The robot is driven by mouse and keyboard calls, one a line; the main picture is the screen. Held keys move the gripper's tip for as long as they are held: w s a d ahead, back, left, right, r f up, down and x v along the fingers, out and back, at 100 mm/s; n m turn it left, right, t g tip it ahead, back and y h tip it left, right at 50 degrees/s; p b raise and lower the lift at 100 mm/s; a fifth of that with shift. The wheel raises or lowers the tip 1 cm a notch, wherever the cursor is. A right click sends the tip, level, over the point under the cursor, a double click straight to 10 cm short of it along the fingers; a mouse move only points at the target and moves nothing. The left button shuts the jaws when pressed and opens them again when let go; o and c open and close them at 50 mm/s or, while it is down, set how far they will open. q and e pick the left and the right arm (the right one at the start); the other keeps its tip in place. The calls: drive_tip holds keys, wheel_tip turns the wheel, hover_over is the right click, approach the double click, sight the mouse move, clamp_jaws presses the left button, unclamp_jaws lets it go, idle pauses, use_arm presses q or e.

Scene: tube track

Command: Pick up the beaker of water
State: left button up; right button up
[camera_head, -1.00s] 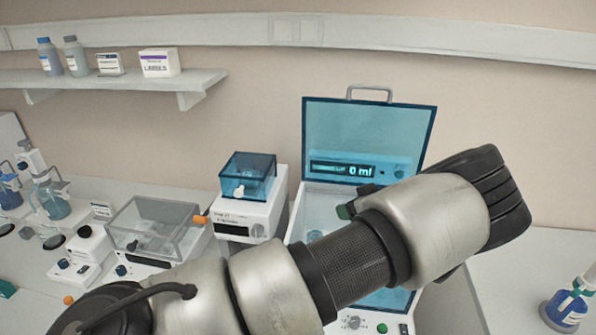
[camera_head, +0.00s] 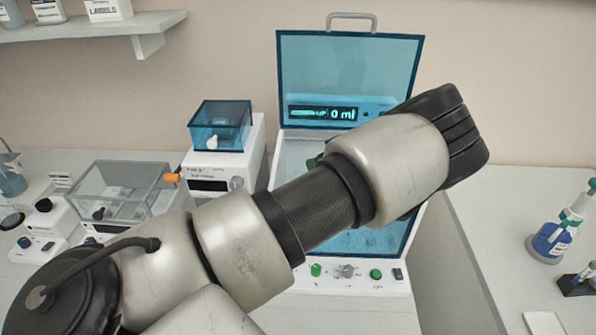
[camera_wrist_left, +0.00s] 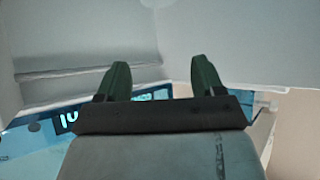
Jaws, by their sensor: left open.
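No beaker of water can be made out for sure; my left arm covers much of the open blue-lidded case (camera_head: 349,75), where it may stand. In the left wrist view my left gripper (camera_wrist_left: 160,82) is open, with two dark green fingers apart and nothing clearly held between them. In the head view the arm reaches across the case's opening, and only a bit of green finger shows beside the wrist. My right gripper is not in view.
The case's lid stands open and its display (camera_head: 323,113) reads 0 ml. A white device with a blue cover (camera_head: 220,126) and a clear-covered box (camera_head: 125,190) stand left. A blue-liquid bottle (camera_head: 552,238) stands right. The bench between is clear.

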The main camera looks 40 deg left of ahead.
use_arm(q)
drive_tip(key=a+f, duration=0.5)
drive_tip(key=f, duration=0.2)
drive_tip(key=a+f, duration=0.3)
drive_tip(key=f, duration=0.1)
drive_tip(key=shift+w+a, duration=0.3)
drive_tip(key=shift+d, duration=0.1)
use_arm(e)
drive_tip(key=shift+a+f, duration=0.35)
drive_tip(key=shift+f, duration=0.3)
use_arm(q)
drive_tip(key=shift+d, duration=0.1)
drive_tip(key=shift+c, duration=1.1)
drive_tip(key=c, duration=0.6)
drive_tip(key=shift+o, duration=0.2)
drive_tip(key=shift+r, duration=0.15)
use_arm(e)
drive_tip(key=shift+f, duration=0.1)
